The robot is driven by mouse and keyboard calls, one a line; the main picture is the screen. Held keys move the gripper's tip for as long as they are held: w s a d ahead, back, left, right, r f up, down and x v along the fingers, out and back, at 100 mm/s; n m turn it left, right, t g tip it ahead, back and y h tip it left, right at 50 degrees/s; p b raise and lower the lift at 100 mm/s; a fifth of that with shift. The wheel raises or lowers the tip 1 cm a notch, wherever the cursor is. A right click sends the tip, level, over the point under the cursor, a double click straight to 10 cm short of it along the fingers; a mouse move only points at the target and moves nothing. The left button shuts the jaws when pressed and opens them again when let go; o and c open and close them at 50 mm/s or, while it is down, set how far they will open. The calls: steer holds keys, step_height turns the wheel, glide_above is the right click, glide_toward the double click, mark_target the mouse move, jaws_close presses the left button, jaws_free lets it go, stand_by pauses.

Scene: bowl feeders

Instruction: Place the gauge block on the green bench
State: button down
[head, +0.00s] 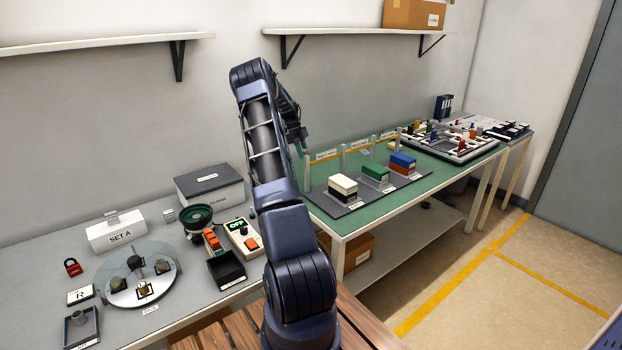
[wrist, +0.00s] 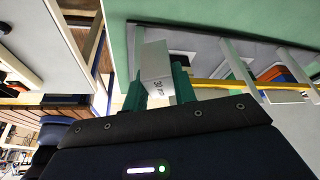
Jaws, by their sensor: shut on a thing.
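My gripper (wrist: 160,85) has green fingers and is shut on the gauge block (wrist: 156,64), a pale grey block with dark markings on its face. The block sticks out beyond the fingertips. In the head view my arm hides the block and most of the gripper. The green bench (head: 338,224) stands right of the grey bench, and its green top also shows in the wrist view (wrist: 245,12). The gripper is near the bench's left end; whether the block touches the bench I cannot tell.
A dark tray (head: 352,210) on the green bench holds white, green (head: 375,171) and blue (head: 402,161) boxes, with white posts behind. A board of coloured parts (head: 455,142) stands farther right. The grey bench (head: 50,245) holds a round plate (head: 118,290) and a switch box (head: 241,238).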

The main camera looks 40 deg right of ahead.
step_height(320, 180, down, 15)
steer(key=shift+f, duration=0.1)
stand_by(0.5)
steer(key=c, duration=1.1)
jaws_free()
